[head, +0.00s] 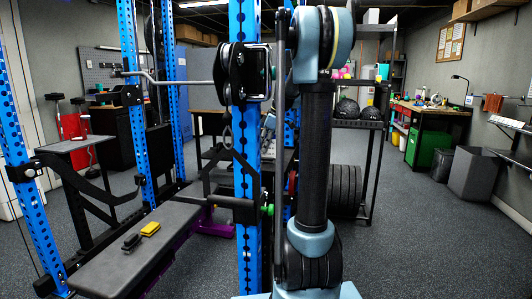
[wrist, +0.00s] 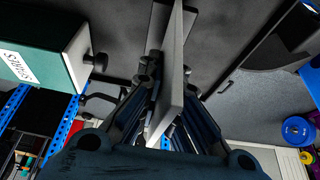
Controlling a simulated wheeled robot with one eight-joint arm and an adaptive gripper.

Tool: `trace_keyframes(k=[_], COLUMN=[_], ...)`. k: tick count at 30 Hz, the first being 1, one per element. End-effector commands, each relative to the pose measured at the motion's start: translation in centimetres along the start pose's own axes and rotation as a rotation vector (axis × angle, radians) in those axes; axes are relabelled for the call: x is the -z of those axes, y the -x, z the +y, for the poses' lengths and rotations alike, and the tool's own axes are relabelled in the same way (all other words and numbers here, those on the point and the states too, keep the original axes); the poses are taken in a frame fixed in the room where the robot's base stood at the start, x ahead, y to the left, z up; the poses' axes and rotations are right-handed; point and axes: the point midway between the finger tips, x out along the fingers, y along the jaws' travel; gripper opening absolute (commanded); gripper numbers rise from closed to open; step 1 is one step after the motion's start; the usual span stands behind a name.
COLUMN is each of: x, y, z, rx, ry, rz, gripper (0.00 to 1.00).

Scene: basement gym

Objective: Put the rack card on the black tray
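In the wrist view, the two dark fingers of my gripper (wrist: 160,112) close around a thin, pale grey flat piece, which looks like the rack card (wrist: 173,92). It is seen nearly edge-on and extends from between the fingers toward the top of the picture. The fingertips are partly hidden by it. My gripper does not show in the head view; only arm links do. I cannot pick out the black tray with certainty. A small black object (head: 132,242) lies on the bench in the head view, too small to identify.
A small yellow object (head: 150,229) lies on the dark bench (head: 120,265). Blue rack posts (head: 246,150) stand close in front of the bench and beside my arm. A green box (wrist: 40,45) shows in the wrist view. Floor is open at right.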

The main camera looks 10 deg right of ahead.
Motion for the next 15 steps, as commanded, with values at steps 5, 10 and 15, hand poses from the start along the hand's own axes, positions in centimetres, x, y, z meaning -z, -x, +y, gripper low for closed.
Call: trace_keyframes(k=[5, 10, 15], x=[-0.8, -0.8, -0.9], y=[-1.8, -1.9, -2.1], z=[0.0, 0.0, 0.0], rx=[0.0, 0.0, 0.0], ry=[0.0, 0.0, -0.001], rz=[0.0, 0.0, 0.0], gripper=[0.0, 0.0, 0.0])
